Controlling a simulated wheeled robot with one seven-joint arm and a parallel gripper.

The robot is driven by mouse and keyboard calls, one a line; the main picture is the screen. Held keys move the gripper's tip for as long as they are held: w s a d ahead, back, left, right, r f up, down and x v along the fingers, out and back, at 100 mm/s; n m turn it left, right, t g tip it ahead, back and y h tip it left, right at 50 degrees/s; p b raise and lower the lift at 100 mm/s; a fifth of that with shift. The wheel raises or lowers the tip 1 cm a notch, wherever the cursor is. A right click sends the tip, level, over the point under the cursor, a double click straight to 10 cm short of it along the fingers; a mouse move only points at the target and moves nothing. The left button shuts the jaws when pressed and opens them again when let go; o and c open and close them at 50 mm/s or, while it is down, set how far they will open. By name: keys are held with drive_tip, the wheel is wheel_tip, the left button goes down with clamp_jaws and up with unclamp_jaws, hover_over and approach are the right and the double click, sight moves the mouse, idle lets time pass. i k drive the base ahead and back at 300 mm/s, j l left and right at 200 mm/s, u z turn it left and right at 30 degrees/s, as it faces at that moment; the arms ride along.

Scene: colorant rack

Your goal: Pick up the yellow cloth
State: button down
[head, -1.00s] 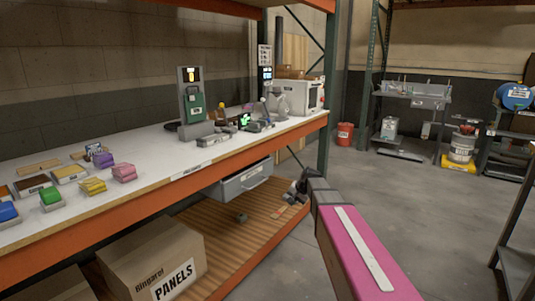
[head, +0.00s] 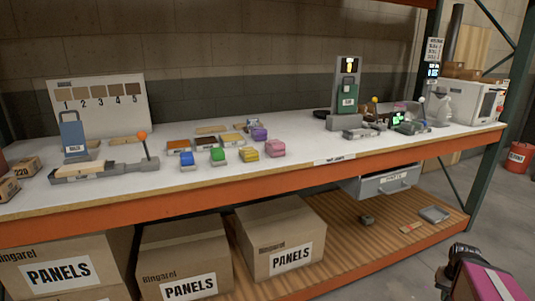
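The yellow cloth (head: 249,152) lies on the white workbench top (head: 310,132), near its front edge. It is a small folded-looking pad on a grey base, between a green cloth (head: 219,158) and a pink one (head: 275,148). A purple one (head: 259,134) lies just behind. My gripper (head: 447,277) is dark and small at the lower right, below the bench level and far from the yellow cloth. Its fingers are too small and dark to read.
A blue pad (head: 188,158) and flat wooden samples lie left of the yellow cloth. A lever device (head: 110,170) stands at left, a dispenser stand (head: 347,92) to the right. Cardboard boxes (head: 282,235) and a grey drawer (head: 383,183) are below. Floor at the lower right is clear.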

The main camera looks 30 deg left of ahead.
sight(249, 155)
drive_tip(key=u, duration=2)
